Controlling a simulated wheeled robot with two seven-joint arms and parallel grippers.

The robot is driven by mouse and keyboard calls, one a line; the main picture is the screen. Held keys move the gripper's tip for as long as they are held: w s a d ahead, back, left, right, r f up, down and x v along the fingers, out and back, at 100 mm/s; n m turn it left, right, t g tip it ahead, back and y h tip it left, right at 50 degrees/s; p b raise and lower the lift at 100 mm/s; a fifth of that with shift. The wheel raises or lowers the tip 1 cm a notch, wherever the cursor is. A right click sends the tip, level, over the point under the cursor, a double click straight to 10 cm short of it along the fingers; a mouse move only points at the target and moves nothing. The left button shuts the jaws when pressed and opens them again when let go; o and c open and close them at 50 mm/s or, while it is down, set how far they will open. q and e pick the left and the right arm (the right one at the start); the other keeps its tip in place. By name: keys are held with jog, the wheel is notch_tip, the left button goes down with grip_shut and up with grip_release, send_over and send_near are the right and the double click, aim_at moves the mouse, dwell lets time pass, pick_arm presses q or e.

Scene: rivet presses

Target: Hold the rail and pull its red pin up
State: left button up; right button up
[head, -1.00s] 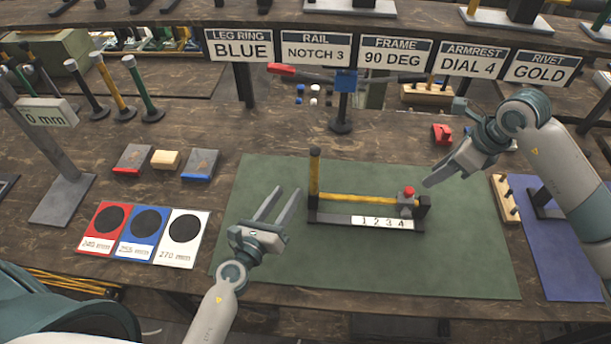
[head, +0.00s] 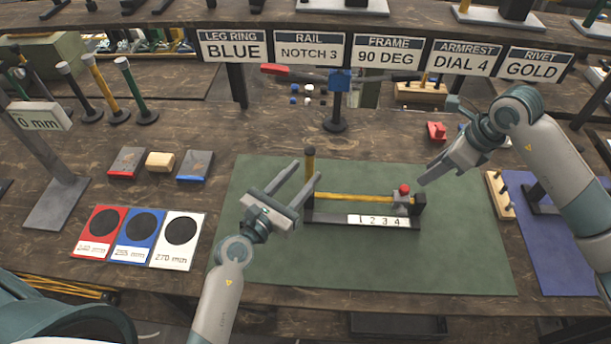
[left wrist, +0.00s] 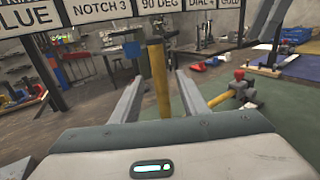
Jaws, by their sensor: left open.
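The rail is a dark base (head: 330,217) with a yellow bar (head: 350,197) above it and a strip numbered 1 to 4. It lies on the green mat (head: 440,260). A slider with a red pin (head: 404,189) on top sits at its right end, near the 4. A yellow post with a dark top (head: 310,170) stands at its left end. My left gripper (head: 306,180) is open, its fingers pointing at this post; in the left wrist view the post (left wrist: 158,80) shows between the fingers. My right gripper (head: 436,173) is right of the red pin, apart from it; its jaw opening is unclear.
Red, blue and white cards (head: 139,228) lie left of the mat. Blocks (head: 160,162) lie behind them. A blue mat (head: 565,240) and a wooden peg block (head: 500,195) are at the right. Signs hang at the back; one reads RAIL NOTCH 3 (head: 309,50). The front of the green mat is clear.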

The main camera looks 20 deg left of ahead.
pick_arm(q)
jog(key=shift+f, duration=4.05)
jog(key=x, duration=0.7)
jog(key=shift+w, duration=0.2)
